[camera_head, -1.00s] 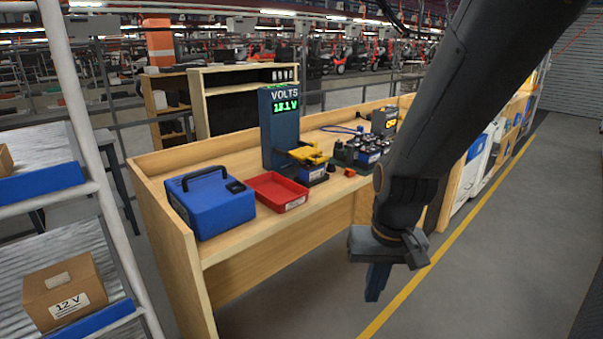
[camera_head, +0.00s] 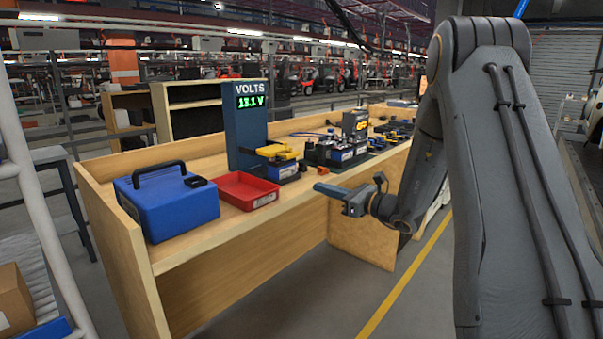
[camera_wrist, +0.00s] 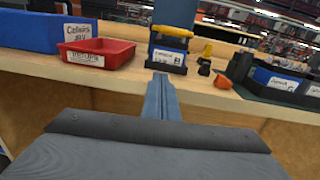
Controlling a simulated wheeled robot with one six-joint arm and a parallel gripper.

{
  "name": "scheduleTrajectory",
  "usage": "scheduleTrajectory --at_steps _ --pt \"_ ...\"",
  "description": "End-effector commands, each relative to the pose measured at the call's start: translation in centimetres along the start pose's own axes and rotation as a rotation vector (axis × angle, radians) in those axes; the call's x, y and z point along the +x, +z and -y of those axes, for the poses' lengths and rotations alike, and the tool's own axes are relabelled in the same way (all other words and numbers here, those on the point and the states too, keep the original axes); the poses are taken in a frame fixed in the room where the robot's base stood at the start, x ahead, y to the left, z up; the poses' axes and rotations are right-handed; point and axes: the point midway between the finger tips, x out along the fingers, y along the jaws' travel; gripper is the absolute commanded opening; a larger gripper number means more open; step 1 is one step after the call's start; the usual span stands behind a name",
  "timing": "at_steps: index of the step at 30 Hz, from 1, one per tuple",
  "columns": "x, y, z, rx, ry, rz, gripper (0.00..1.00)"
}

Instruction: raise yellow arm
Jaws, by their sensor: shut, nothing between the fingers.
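The yellow arm (camera_head: 277,151) sits on a tester with a tall dark post and a green VOLTS display (camera_head: 250,101). It lies low and roughly level over a blue battery (camera_head: 286,169) with a white label. In the wrist view the yellow arm (camera_wrist: 172,31) shows above the battery (camera_wrist: 167,56), just beyond my fingertips. My gripper (camera_head: 322,188) is shut and empty, in front of the bench edge and apart from the tester. In the wrist view my shut fingers (camera_wrist: 160,84) point toward the battery.
A red tray (camera_head: 246,190) and a blue case (camera_head: 165,201) stand left of the tester on the wooden bench (camera_head: 215,240). A small orange-red piece (camera_wrist: 222,82) and other batteries (camera_head: 345,152) are to the right. The floor in front is clear.

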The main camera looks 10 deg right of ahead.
Motion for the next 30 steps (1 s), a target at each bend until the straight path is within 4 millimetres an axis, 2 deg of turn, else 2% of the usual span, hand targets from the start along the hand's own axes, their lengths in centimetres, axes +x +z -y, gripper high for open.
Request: scheduleTrajectory --at_steps 1,3,8,22,24,30 --pt "-0.1 -0.1 1.1 0.012 -0.026 0.023 0.0" --pt "-0.1 0.1 1.9 0.022 -0.047 0.042 0.0" --pt "1.3 0.4 2.2 0.026 -0.053 0.05 0.0" --pt "10.1 0.8 2.5 0.025 -0.051 0.048 0.0" --pt "10.0 2.4 2.7 0.023 -0.054 0.048 0.0" --pt "10.3 4.3 2.7 0.024 -0.053 0.048 0.0"
